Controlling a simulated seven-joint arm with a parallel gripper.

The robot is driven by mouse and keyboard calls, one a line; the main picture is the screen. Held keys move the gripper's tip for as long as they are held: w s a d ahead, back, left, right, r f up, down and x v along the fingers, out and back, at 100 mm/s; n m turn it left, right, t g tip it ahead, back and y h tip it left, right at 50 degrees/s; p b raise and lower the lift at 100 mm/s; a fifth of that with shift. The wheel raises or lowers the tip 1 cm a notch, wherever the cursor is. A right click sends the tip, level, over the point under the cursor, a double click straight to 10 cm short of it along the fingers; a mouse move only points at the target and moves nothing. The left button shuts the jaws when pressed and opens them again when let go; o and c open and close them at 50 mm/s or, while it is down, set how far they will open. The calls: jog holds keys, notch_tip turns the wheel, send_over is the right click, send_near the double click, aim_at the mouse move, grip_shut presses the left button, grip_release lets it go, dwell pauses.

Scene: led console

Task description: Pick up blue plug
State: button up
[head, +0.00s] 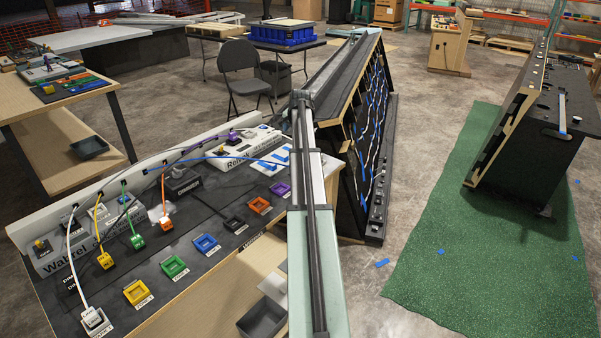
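A blue cable (240,157) runs right from the white back panel of the console in the head view, across a white block, toward my arm. Blue and white pieces (275,158) lie at its right end, beside my arm. I cannot tell which of them is the blue plug, and part may be hidden behind the arm. A blue square socket (205,243) sits on the dark console top (185,225) between the green and black sockets. My arm rises through the middle of the view. My gripper does not show clearly, so its hold is unknown.
White, yellow (105,260), green (137,241) and orange (166,222) plugs stand on cables along the console. Yellow (137,292), green, orange and purple sockets line its front. A grey bin (262,318) sits below. A slanted black panel (365,140) stands right of my arm.

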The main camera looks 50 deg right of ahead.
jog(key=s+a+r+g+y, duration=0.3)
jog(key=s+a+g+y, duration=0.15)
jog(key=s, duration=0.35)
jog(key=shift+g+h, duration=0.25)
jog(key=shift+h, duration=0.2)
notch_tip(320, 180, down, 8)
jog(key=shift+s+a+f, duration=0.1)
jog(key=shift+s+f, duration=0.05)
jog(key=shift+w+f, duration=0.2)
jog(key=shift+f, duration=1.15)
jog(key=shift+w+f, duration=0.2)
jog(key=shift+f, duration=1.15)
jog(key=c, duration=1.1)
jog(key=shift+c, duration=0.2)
